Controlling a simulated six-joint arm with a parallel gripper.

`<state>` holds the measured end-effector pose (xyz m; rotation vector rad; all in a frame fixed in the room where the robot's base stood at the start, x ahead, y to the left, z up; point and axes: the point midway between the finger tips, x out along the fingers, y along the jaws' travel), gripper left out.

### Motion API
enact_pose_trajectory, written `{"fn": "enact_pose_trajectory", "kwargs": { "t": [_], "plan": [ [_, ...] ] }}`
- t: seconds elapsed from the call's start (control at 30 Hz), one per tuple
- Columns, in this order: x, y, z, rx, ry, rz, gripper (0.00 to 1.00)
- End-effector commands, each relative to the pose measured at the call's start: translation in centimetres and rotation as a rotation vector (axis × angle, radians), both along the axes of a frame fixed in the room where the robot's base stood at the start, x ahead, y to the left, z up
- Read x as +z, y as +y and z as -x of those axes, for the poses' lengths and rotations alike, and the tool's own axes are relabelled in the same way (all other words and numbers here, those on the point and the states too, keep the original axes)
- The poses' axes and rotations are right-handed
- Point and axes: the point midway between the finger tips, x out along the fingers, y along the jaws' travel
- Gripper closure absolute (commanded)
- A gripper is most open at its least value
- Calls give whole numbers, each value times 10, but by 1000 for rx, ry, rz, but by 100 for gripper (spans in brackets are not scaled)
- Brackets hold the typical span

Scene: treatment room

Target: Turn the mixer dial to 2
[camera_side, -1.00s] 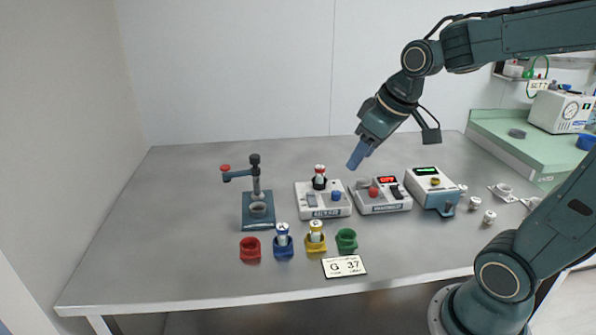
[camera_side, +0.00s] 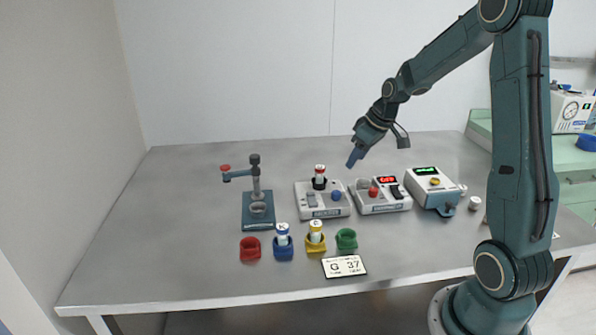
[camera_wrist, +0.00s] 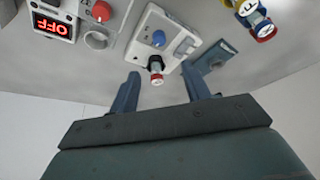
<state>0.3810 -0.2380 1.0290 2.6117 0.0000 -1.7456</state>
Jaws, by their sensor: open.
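A white unit (camera_side: 322,212) stands mid-table with a blue dial (camera_side: 336,195), a grey switch and a black cup holding a red-capped vial (camera_side: 320,170). It looks like the mixer, but its label is too small to read surely. In the wrist view its blue dial (camera_wrist: 158,38) and the vial (camera_wrist: 156,67) show ahead of the fingers. The dial's setting cannot be read. My gripper (camera_side: 351,163) is in the air above and behind the units, apart from them. In the wrist view its two fingers (camera_wrist: 160,72) are spread, holding nothing.
Right of it is a second white unit (camera_side: 382,206) with a red dial (camera_side: 373,192) and a red OFF display. A blue-grey device (camera_side: 432,180) stands farther right, a press (camera_side: 258,222) at left. Several coloured cups and a card (camera_side: 344,266) lie in front.

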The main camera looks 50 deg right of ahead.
Motion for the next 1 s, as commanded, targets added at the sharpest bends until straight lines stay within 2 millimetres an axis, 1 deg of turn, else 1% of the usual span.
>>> {"fn": "enact_pose_trajectory", "kwargs": {
  "t": [0.27,0.47,0.67,1.0],
  "plan": [
    [-3,-2,-1,0,0,-1,52],
    [-12,-1,-4,1,1,-2,52],
    [-31,-1,-12,1,2,-2,52],
    [-72,-1,-29,1,2,-2,52]
  ]
}}
